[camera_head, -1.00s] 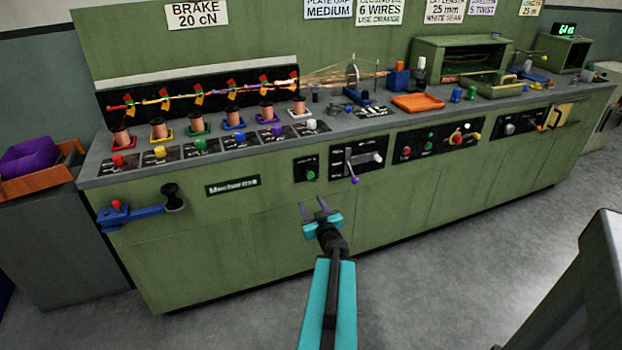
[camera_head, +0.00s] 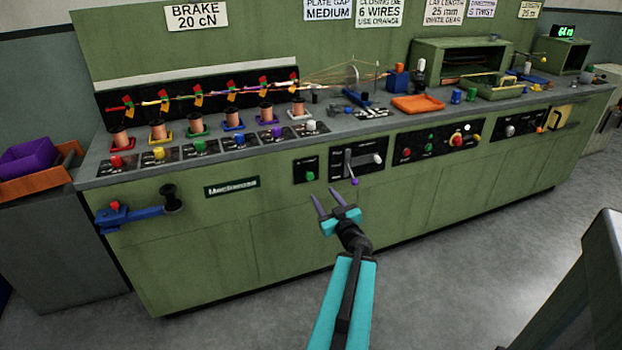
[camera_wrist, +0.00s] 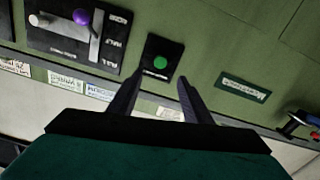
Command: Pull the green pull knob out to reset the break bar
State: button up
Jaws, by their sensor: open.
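The green pull knob (camera_head: 310,176) sits on a small black panel on the front of the green machine, left of the lever panel. It also shows in the wrist view as a green disc (camera_wrist: 160,62), just beyond my fingertips and roughly between them. My gripper (camera_head: 325,194) is open and empty, below and right of the knob in the head view. In the wrist view its two fingers (camera_wrist: 158,82) point toward the knob panel, apart from it. The break bar cannot be picked out with certainty.
Beside the knob is a panel with a purple-tipped lever (camera_head: 354,181), close to my gripper; it also shows in the wrist view (camera_wrist: 81,17). A nameplate (camera_head: 232,187) is left of the knob. A blue clamp-like arm (camera_head: 135,214) juts from the left front. The floor in front is clear.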

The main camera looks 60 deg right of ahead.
aim_at(311, 177)
jog(key=shift+b+x, duration=1.15)
jog(key=shift+x, duration=5.55)
grip_shut()
